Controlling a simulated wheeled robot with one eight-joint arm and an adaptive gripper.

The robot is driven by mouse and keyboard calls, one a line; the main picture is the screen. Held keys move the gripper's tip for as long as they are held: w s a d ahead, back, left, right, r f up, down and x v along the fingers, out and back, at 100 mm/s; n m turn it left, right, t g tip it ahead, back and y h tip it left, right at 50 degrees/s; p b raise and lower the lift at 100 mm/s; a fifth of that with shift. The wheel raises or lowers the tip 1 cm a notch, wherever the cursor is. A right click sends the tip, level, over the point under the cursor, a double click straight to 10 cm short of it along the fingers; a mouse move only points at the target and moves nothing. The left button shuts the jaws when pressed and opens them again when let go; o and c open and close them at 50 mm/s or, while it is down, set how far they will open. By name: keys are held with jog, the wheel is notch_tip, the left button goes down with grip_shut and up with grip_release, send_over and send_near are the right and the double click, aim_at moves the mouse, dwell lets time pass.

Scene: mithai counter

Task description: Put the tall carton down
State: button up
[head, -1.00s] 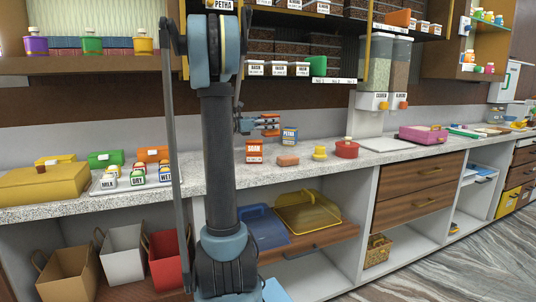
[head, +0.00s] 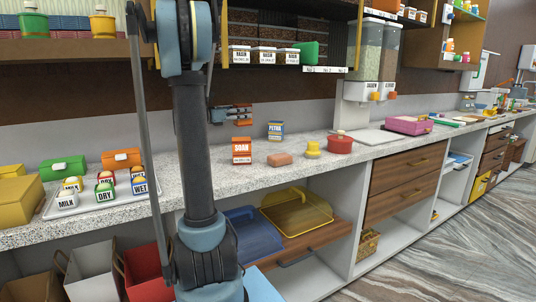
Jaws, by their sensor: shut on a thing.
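My gripper (head: 240,114) is above the rear of the counter, just right of my arm column, which hides part of the wrist. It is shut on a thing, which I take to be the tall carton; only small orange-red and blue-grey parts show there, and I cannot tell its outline. It looks clear of the counter. An orange carton marked SOAN (head: 242,151) stands upright below the gripper in the picture. A smaller blue and white PETHA carton (head: 275,131) stands to the right and farther back. Both stand apart from the gripper.
On the speckled counter (head: 205,203), a pinkish block (head: 279,160), a yellow knobbed piece (head: 313,149) and a red lidded pot (head: 340,145) stand right of the SOAN carton. A tray (head: 62,207) of labelled jars is at left. Shelves (head: 285,66) hang above.

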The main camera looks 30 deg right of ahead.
jog(key=shift+w+a, duration=0.15)
jog(key=shift+a, duration=0.1)
jog(key=shift+f, duration=5)
jog(key=shift+a+f, duration=0.1)
jog(key=o, duration=1.2)
jog(key=shift+w+a, duration=0.15)
jog(key=shift+a, duration=3.6)
